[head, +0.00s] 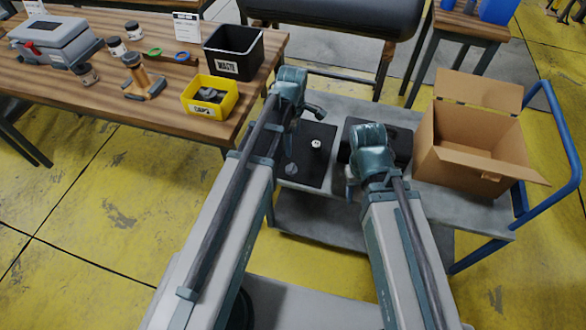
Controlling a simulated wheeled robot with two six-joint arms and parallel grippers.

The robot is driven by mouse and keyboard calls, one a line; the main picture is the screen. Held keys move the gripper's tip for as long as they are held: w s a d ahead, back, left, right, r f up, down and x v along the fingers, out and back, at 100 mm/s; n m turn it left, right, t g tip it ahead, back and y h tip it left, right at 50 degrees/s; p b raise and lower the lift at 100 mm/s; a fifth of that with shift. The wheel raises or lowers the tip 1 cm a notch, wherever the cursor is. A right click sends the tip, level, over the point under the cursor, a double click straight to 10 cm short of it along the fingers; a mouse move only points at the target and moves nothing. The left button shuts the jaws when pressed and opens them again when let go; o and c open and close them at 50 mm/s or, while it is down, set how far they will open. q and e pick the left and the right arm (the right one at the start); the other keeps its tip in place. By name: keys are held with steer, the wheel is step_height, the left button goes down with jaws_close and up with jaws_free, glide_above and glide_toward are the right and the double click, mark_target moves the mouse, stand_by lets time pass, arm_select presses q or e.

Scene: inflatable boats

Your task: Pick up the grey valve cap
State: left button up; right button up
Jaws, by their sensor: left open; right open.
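A yellow bin (230,109) stands at the wooden table's right end, with dark grey caps (209,95) inside; single caps are hard to make out. A small pale round piece (316,144) lies on a black mat (318,165) on the cart; I cannot tell whether it is a valve cap. My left gripper (316,111) is open, above the cart's back left part, right of the yellow bin and apart from it. My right gripper (350,186) is open, low over the cart right of the mat; its fingers are mostly hidden by my wrist.
A black waste box (256,48) stands behind the yellow bin.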

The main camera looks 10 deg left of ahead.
arm_select(q)
steer(key=b, duration=0.8)
glide_above(292, 167)
steer(key=f, duration=0.8)
steer(key=shift+w+f, duration=0.15)
steer(key=shift+w, duration=0.05)
step_height(292, 167, down, 5)
steer(key=b, duration=0.5)
steer(key=shift+s+a+f, duration=0.1)
steer(key=shift+s, duration=0.05)
